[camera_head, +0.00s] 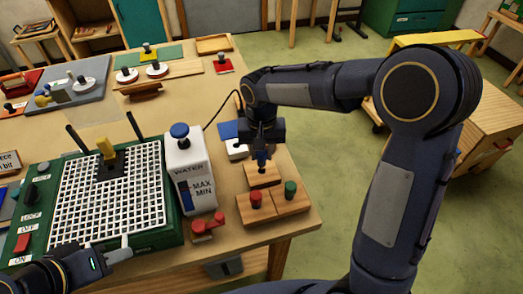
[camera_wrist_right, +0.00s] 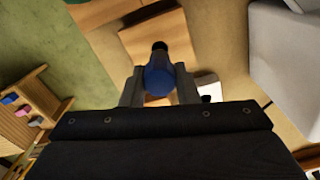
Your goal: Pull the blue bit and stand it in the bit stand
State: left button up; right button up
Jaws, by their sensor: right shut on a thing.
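My right gripper (camera_head: 261,158) is shut on the blue bit (camera_wrist_right: 159,77), whose dark end (camera_wrist_right: 160,46) points away from the wrist in the right wrist view. In the head view the bit is small and mostly hidden by the gripper. It is over or at a wooden block (camera_head: 260,178); I cannot tell whether they touch. In front of that block, a wooden block (camera_head: 274,208) carries a red bit (camera_head: 256,199) and a green bit (camera_head: 291,188). My left gripper (camera_head: 118,255) is by the grinder's front edge; its jaw opening is unclear.
The green grinder (camera_head: 150,240) with its white grid top fills the table's left part. A white water bottle (camera_head: 188,170) stands just left of the blocks, with a red piece (camera_head: 208,227) in front. The table's right edge is close to the blocks. A white piece (camera_head: 236,151) lies behind.

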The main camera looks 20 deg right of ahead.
aim_at(262, 159)
jog(key=shift+f+b, duration=1.15)
jog(key=shift+f, duration=0.45)
dwell(0.3)
jog(key=o, duration=1)
notch_tip(262, 159, up, 8)
jog(key=shift+f, duration=0.1)
